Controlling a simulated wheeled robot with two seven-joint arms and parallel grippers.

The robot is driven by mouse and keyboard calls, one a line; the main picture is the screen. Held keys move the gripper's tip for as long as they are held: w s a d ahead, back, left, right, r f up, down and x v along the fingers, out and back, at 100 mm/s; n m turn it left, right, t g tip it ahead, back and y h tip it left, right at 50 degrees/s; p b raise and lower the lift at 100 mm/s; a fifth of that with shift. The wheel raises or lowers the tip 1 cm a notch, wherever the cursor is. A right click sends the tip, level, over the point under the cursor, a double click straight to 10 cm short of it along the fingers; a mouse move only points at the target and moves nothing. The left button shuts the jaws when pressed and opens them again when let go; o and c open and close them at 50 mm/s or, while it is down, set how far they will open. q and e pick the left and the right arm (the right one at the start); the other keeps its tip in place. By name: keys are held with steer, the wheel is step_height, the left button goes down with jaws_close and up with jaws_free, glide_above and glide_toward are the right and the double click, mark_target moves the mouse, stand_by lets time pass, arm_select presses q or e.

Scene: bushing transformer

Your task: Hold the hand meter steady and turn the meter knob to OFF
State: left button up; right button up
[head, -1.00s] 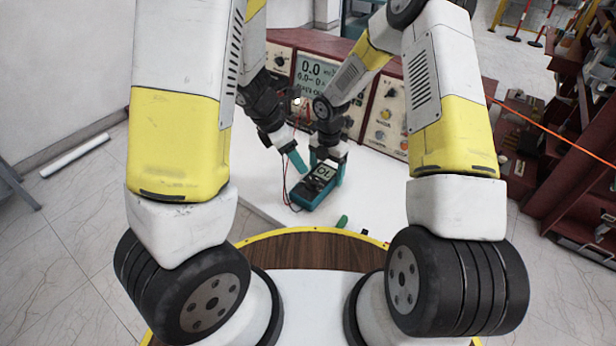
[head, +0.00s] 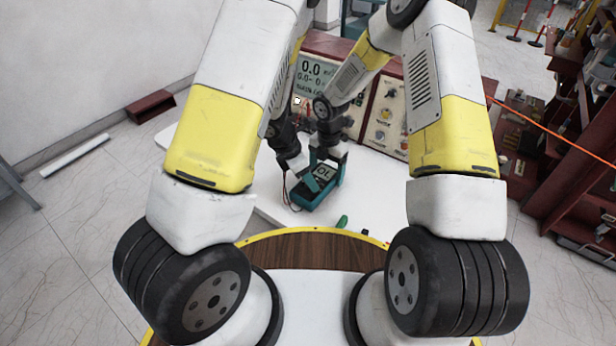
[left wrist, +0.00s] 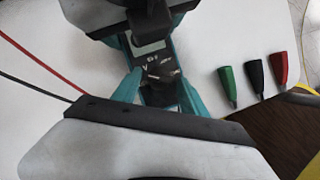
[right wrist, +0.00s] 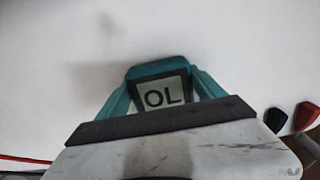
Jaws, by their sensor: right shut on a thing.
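The teal hand meter (head: 308,198) stands on the white table, its display reading OL in the right wrist view (right wrist: 164,95). My right gripper (head: 328,165) is shut on the meter, with its teal fingers on both sides of the display end. My left gripper (left wrist: 158,82) is open, its two fingers spread over the dial part of the meter. The meter knob (left wrist: 163,68) shows small and blurred between those fingers; its setting cannot be read. In the head view the left fingers partly cover the meter's face. Whether they touch the knob cannot be told.
Green (left wrist: 228,84), black (left wrist: 256,78) and red (left wrist: 283,70) tapered pieces lie on the white table (head: 375,200) beside the meter. Red and black leads run at the left. A red-framed instrument console (head: 385,115) stands behind. The table right of the meter is mostly clear.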

arm_select(q)
jaws_close()
steer(key=shift+n, duration=0.3)
steer(key=shift+s+d+n+t+y, duration=0.1)
steer(key=shift+n+t+y, duration=0.35)
steer(key=shift+n, duration=0.9)
steer(key=shift+s+d+n+t+y, duration=0.1)
steer(key=shift+n+t+y, duration=0.3)
steer(key=shift+n, duration=0.95)
steer(key=shift+o, duration=1.6)
jaws_free()
steer(key=shift+r, duration=0.1)
steer(key=v, duration=0.7)
